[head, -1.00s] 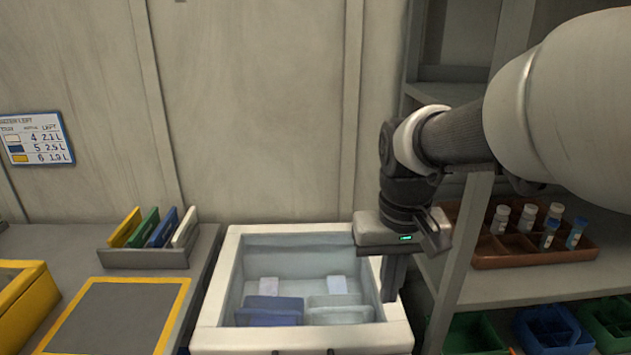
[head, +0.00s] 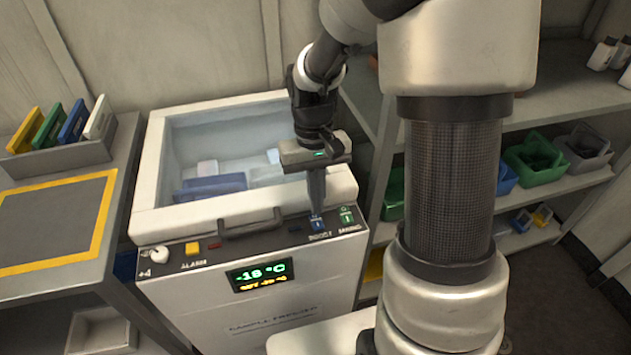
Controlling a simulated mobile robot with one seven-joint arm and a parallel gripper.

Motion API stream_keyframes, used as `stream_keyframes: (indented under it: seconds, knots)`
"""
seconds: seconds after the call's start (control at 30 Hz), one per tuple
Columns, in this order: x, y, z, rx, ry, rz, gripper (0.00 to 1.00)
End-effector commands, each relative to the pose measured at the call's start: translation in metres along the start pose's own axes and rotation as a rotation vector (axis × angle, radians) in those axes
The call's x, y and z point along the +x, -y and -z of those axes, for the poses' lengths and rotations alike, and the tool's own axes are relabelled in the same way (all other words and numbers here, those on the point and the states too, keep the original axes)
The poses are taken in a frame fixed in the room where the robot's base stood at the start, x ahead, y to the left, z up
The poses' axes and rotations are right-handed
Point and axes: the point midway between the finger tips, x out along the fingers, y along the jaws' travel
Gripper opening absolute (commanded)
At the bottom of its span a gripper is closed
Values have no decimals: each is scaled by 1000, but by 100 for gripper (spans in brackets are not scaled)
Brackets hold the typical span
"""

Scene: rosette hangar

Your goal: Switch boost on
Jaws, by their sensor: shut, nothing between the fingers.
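The sample freezer (head: 160,215) stands open-topped in the middle of the head view. Its front control strip carries the boost switch (head: 317,225), a small blue rocker above the label BOOST. My gripper (head: 317,208) is shut and empty, pointing down, with its fingertips right at the boost switch's upper edge. I cannot tell whether they touch it, and they hide part of it. A green switch (head: 347,217) sits just right of it, its label hard to read. The green display (head: 260,274) reads -18 °C, with a smaller yellow line below.
The strip also holds a white knob (head: 158,254), a yellow alarm button (head: 193,248) and a dark handle (head: 250,224). Blue packs (head: 212,186) lie inside the freezer. A bench with a file rack (head: 60,158) is on the left; shelves with bins (head: 533,160) are on the right.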

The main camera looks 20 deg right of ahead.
Motion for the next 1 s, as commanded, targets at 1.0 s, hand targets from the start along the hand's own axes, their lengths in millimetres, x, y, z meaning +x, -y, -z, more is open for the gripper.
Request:
stream_keyframes:
  seconds: [1.0]
  knots:
    - [51, 0, -12, 1, -99, 0, 0]
